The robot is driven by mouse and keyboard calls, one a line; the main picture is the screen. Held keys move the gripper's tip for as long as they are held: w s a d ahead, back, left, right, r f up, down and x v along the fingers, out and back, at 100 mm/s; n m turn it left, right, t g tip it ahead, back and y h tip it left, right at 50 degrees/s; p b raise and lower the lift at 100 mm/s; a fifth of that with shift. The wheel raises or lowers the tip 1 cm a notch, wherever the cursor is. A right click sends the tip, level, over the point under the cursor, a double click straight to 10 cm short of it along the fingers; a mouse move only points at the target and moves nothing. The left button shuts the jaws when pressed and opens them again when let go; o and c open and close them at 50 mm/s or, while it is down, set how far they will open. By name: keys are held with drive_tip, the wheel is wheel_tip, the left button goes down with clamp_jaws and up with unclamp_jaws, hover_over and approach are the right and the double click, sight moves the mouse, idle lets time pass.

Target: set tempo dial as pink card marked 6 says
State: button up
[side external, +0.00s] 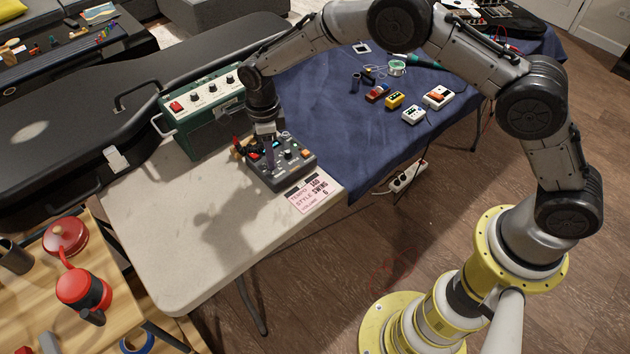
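The dark grey control box (292,170) sits on the pale table, with several small knobs and coloured buttons on its top.
A green amplifier (208,128) stands behind the box, beside a black guitar case (70,130). Small pedals (395,100) and a solder spool (397,68) lie on the blue cloth (330,110). The pale table's front left (170,250) is clear. A red kettle (82,289) stands lower left.

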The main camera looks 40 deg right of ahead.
drive_tip(key=shift+r, duration=2.8)
wheel_tip(320, 180, up, 6)
